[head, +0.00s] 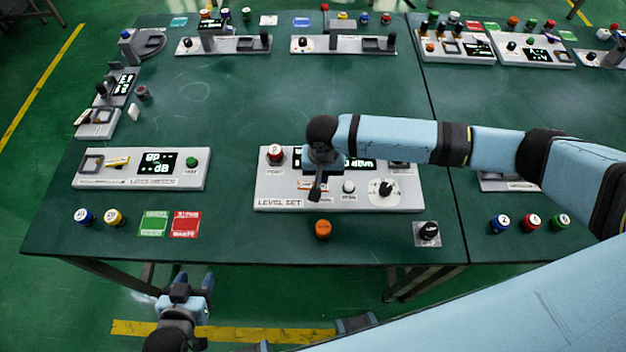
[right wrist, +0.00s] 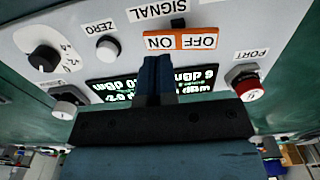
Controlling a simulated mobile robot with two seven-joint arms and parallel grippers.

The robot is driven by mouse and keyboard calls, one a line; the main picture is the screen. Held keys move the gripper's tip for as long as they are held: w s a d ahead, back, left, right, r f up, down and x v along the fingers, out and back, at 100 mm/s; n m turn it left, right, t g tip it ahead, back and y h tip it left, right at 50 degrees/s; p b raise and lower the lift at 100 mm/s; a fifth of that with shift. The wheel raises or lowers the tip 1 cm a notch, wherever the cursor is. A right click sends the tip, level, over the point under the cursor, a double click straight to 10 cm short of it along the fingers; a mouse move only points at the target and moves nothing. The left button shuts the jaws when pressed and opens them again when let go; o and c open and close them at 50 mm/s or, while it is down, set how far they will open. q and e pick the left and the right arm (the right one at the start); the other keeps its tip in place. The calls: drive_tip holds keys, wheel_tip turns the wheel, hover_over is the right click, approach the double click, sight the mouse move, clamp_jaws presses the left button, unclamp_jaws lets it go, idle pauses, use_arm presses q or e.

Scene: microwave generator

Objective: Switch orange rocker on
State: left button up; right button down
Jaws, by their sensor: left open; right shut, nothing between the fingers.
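The orange rocker (right wrist: 181,40), marked ON and OFF, sits on the grey LEVEL SET panel (head: 280,203). In the right wrist view it appears upside down, with ON on the left half. I cannot tell which half is pressed. My right gripper (right wrist: 157,60) is shut and empty, its fingertips close to the ON half; contact is unclear. In the head view my right gripper (head: 315,195) points down over the panel and partly hides the rocker (head: 305,184) and the display. My left gripper (head: 192,287) is open and empty, off the table's front edge.
Around the rocker are a red PORT knob (right wrist: 247,82), a white ZERO button (right wrist: 108,48) and a black dial (right wrist: 44,58). An orange knob (head: 322,229) and a black knob (head: 429,231) stand in front of the panel. Another panel (head: 140,180) is at the left.

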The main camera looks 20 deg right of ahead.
wheel_tip(320, 180, up, 2)
drive_tip(key=shift+r+p, duration=0.15)
drive_tip(key=shift+p, duration=0.9)
drive_tip(key=shift+r+p, duration=0.75)
drive_tip(key=shift+p, duration=0.2)
drive_tip(key=shift+f, duration=0.1)
drive_tip(key=s+a+f+n+t+y, duration=0.1)
drive_tip(key=s+a+n+t+y, duration=0.3)
drive_tip(key=s+a+y, duration=0.55)
drive_tip(key=s+d+n+t+h, duration=0.1)
drive_tip(key=s+d+t+h, duration=0.2)
drive_tip(key=d, duration=0.4)
drive_tip(key=s+d+f+n+t+h, duration=0.1)
drive_tip(key=s+d+t+h, duration=0.2)
drive_tip(key=d, duration=0.5)
drive_tip(key=shift+s+f+t, duration=0.25)
drive_tip(key=shift+s+t, duration=0.25)
drive_tip(key=shift+s, duration=0.55)
